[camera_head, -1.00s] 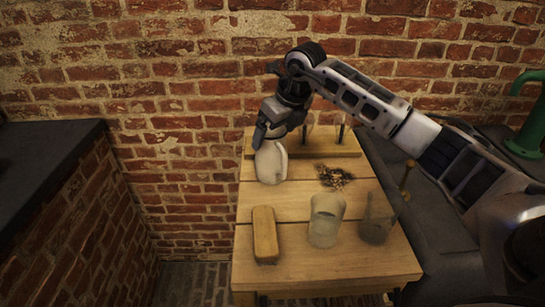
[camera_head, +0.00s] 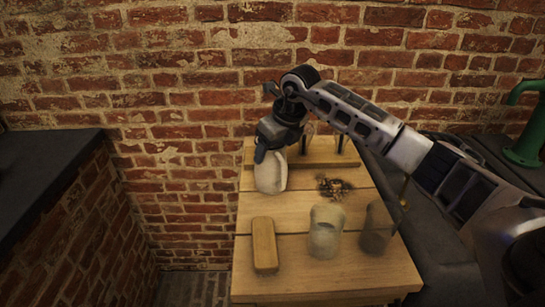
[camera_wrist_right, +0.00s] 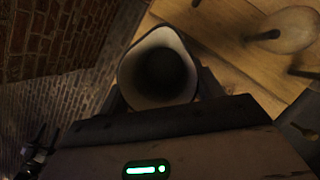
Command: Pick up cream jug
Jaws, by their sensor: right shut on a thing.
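The cream jug (camera_head: 270,174) is pale and stands upright, or nearly so, at the left side of the wooden table. My right gripper (camera_head: 262,152) is at its upper part, shut on it from above. In the right wrist view I look into the open mouth of the cream jug (camera_wrist_right: 158,70), which has a dark inside. The gripper's fingers are mostly hidden there. I cannot tell whether the jug's base touches the table. My left gripper is not in view.
On the wooden table (camera_head: 300,283) are a wooden block (camera_head: 264,245), a pale glass jar (camera_head: 325,232), a darker glass jar (camera_head: 377,228) and a dark scrap pile (camera_head: 333,187). A wooden rack (camera_head: 318,157) with dark rods stands behind. A brick wall backs the table.

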